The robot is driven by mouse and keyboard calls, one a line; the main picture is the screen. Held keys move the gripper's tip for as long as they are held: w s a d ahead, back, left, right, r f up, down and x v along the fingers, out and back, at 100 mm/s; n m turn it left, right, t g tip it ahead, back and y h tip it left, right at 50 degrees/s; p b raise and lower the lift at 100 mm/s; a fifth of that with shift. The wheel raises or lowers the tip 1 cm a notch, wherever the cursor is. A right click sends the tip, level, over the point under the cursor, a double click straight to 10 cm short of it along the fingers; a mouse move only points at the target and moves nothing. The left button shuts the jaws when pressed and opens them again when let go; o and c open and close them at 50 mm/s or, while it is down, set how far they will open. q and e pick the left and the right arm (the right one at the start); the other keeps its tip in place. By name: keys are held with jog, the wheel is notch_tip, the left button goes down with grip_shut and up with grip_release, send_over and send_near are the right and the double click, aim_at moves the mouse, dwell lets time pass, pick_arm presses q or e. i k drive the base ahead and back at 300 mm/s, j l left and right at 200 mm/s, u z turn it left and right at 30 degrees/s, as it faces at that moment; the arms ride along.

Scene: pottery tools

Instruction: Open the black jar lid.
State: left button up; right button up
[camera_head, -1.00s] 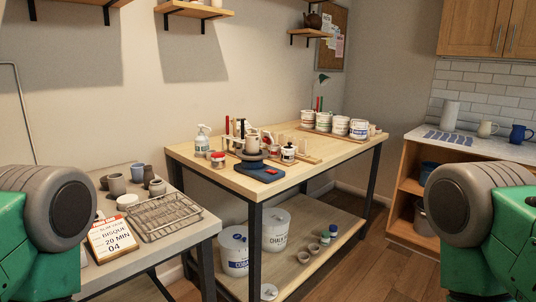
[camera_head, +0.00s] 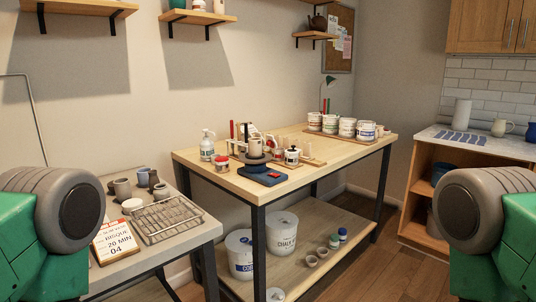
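A small white jar with a black lid (camera_head: 292,154) stands upright on the wooden workbench (camera_head: 335,158), right of the blue cloth. Its lid appears to be on. Only my green and grey arm parts show at the left and right edges of the view. Neither gripper's fingers are in view, and both arms are well in front of the bench.
A folded blue cloth (camera_head: 262,176) lies at the bench's front edge. A pump bottle (camera_head: 207,146) and several white tubs (camera_head: 347,127) stand on the bench. A lower table at left holds a wire rack (camera_head: 166,217) and a sign (camera_head: 115,240). Wooden floor (camera_head: 395,280) is open at right.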

aim_at(294, 150)
jog(key=i+z, duration=0.1)
jog(key=z, duration=0.25)
jog(key=i+z, duration=0.1)
jog(key=z, duration=0.3)
jog(key=i+l+z, duration=0.1)
jog(key=i+z, duration=0.3)
jog(key=i, duration=0.55)
jog(key=i+j+z, duration=0.15)
jog(key=i+z, duration=0.25)
jog(key=i, duration=0.55)
jog(key=i+u, duration=0.1)
jog(key=i, duration=0.9)
jog(key=i+l+u, duration=0.1)
jog(key=i, duration=0.9)
jog(key=i+u, duration=0.25)
jog(key=u, duration=0.25)
jog(key=i+l+u, duration=0.15)
jog(key=i+u, duration=0.15)
jog(key=u, duration=0.15)
jog(key=i+l+u, duration=0.2)
jog(key=u, duration=0.3)
